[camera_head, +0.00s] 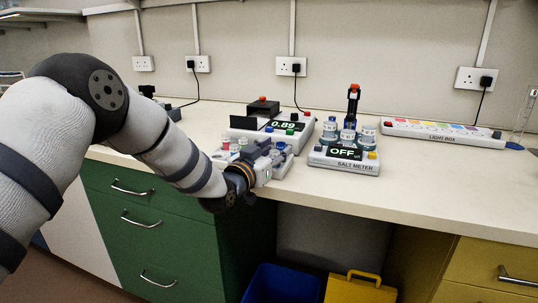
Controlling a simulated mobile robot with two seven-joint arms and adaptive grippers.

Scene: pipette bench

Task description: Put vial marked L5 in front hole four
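My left gripper (271,160) is over the front edge of the bench, in front of a light rack (220,155). Its fingers are small and overlap the rack, so I cannot tell whether they are open, shut or holding something. Small vials with coloured tops (226,144) show at the rack, just left of and behind the gripper. No L5 marking is readable at this size. The rack's holes, including the front ones, are mostly hidden by my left wrist and gripper. My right gripper is not in view.
A device reading 0.89 (284,126) stands behind the rack. The salt meter (343,163), with jars on it, stands to the right. The light box (443,134) is farther right. The front right benchtop (450,190) is clear. Blue (283,284) and yellow (358,290) bins are below.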

